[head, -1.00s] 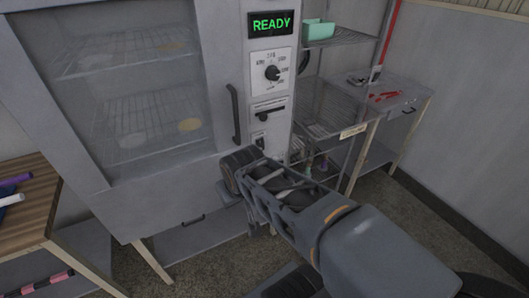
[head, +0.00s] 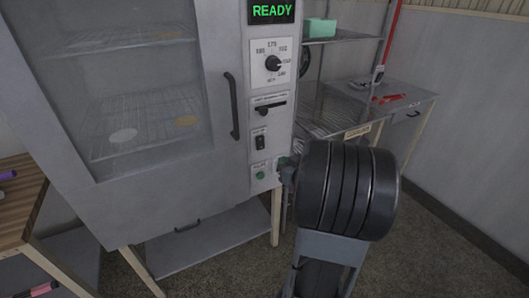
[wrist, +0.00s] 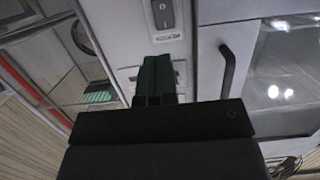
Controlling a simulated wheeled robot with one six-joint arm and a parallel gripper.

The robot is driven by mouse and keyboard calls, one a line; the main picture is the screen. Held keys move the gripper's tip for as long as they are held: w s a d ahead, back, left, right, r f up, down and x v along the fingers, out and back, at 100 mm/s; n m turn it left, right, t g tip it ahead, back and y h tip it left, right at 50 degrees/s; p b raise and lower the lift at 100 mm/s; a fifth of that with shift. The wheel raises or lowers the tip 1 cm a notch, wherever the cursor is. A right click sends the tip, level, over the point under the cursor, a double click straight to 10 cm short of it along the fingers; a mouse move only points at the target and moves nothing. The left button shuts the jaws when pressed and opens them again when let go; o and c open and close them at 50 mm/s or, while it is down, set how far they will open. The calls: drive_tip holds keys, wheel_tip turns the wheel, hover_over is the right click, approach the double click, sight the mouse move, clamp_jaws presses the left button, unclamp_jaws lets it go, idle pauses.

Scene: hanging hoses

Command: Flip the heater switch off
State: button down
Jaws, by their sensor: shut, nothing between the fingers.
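The heater switch (head: 260,142) is a small dark rocker on the oven's narrow control panel, below the slider and above a green button (head: 260,174). It also shows at the top edge of the wrist view (wrist: 163,14). Which way it is tipped cannot be told. My gripper (wrist: 160,72) is shut and empty, its dark fingers pointing at the panel with the switch just beyond their tips in the wrist view. No contact shows. In the head view my gripper (head: 287,168) is small and mostly hidden behind my dark wrist joint, by the panel's lower right edge.
Above the switch are a slider (head: 270,106), a dial (head: 272,64) and a green READY display (head: 271,11). The oven door handle (head: 232,105) stands out left of the panel. A wire shelf (head: 335,38) and a side table (head: 412,98) stand right.

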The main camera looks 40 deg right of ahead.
drive_tip(key=shift+w, duration=0.1)
drive_tip(key=x, duration=1.4)
drive_tip(key=shift+b, duration=0.35)
drive_tip(key=f+b, duration=0.1)
drive_tip(key=b, duration=0.2)
drive_tip(key=shift+w+t, duration=0.15)
drive_tip(key=shift+t, duration=0.25)
drive_tip(key=t+b, duration=0.1)
drive_tip(key=b, duration=0.4)
drive_tip(key=t+b, duration=0.2)
drive_tip(key=b, duration=0.3)
drive_tip(key=shift+w+f+h, duration=0.2)
drive_tip(key=shift+w+h, duration=0.05)
drive_tip(key=shift+h, duration=0.05)
drive_tip(key=shift+r+p, duration=0.6)
drive_tip(key=shift+p, duration=0.15)
drive_tip(key=shift+s+a+f+b, duration=0.25)
drive_tip(key=shift+f+b, duration=0.05)
drive_tip(key=shift+f, duration=0.1)
approach(261, 147)
drive_tip(key=shift+s+a+f, duration=0.1)
drive_tip(key=shift+s+f, duration=0.1)
drive_tip(key=shift+s, duration=1.2)
drive_tip(key=shift+s+a+f, duration=0.1)
drive_tip(key=shift+s+f, duration=0.15)
drive_tip(key=shift+s, duration=1.2)
